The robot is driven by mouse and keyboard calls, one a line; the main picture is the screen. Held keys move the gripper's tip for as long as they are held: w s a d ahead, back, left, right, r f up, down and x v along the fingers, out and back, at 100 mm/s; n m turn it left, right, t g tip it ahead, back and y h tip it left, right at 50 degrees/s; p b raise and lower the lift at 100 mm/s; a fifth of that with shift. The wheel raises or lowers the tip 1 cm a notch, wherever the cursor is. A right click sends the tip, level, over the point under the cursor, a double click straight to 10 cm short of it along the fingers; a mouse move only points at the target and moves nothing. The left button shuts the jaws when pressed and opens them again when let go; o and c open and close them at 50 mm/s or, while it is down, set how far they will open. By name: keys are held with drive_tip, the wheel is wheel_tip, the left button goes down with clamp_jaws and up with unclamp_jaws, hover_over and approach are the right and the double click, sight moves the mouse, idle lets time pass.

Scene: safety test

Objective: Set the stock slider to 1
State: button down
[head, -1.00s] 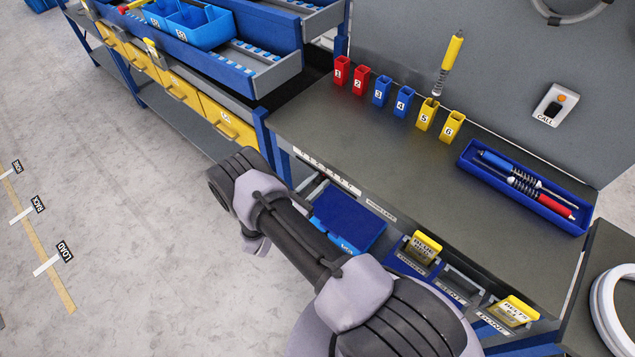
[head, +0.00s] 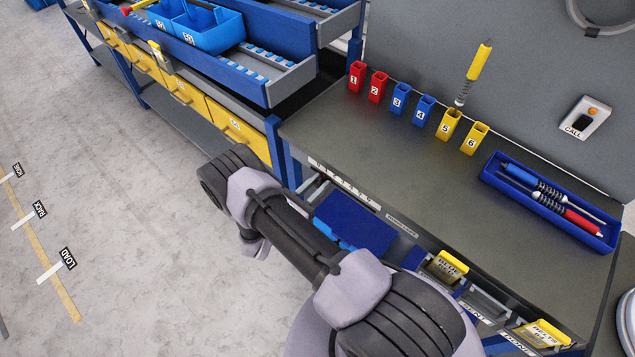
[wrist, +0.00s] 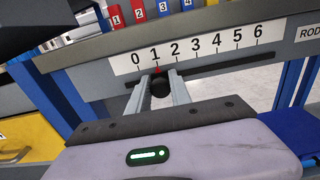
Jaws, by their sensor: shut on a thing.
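The stock slider's white scale (wrist: 198,42), printed 0 to 6, runs along the bench front edge in the wrist view. The slider's black knob (wrist: 160,86) sits in the dark slot below the scale. Its red pointer (wrist: 157,69) stands under the 1. My gripper (wrist: 163,84) is shut on the knob, with one finger on each side. In the head view my arm hides the knob and the fingers.
An open blue drawer (head: 352,222) lies under the bench edge beside my arm. Yellow-tabbed card slots (head: 448,266) are to its right. Numbered cups (head: 400,97) and a blue tool tray (head: 552,203) stand on the bench (head: 420,165). Clear floor lies at left.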

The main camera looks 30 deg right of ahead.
drive_tip(key=c, duration=1.2)
unclamp_jaws()
drive_tip(key=shift+a, duration=0.1)
drive_tip(key=p+v, duration=0.2)
drive_tip(key=v, duration=1.5)
drive_tip(key=shift+s+a+p, duration=0.1)
drive_tip(key=shift+s+p, duration=0.05)
drive_tip(key=shift+p, duration=0.15)
